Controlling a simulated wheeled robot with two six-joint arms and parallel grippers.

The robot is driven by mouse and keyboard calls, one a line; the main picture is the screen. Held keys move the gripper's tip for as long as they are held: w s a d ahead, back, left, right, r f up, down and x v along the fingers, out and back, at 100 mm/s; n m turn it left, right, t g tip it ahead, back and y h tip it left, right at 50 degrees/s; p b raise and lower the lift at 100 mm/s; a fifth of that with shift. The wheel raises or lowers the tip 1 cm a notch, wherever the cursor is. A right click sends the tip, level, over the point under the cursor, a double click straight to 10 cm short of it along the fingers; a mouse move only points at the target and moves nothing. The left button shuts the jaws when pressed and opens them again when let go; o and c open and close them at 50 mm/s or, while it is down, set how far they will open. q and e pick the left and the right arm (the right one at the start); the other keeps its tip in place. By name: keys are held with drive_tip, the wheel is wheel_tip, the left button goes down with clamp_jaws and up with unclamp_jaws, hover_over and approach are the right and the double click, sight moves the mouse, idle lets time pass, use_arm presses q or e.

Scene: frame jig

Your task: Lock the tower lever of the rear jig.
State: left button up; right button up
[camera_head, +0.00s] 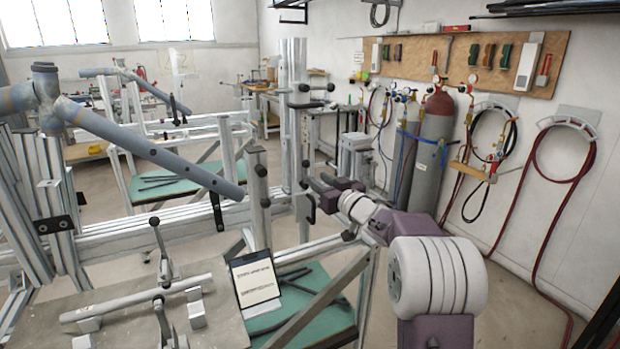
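A tall aluminium tower (293,130) rises at the right end of the near frame jig's long rail (150,238). Small black levers and knobs sit on its side, one upper lever (330,87) pointing right and a lower black handle (310,210) beside the gripper. I cannot tell which is the task's lever or whether it is locked. My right gripper (316,188), dark purple, reaches left to the tower at the lower handle's height. Its fingertips are small and partly merge with the dark fittings, so contact and opening are unclear. My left gripper is out of view.
A blue-grey tube frame (150,150) slopes across the near jig. Another jig (170,125) stands behind at left. Gas cylinders (436,150) and hoses line the right wall. Floor at right is clear.

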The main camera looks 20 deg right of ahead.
sight(305, 174)
drive_tip(key=w, duration=0.5)
drive_tip(key=shift+w+a, duration=0.25)
drive_tip(key=shift+a, duration=0.15)
clamp_jaws()
idle(0.9)
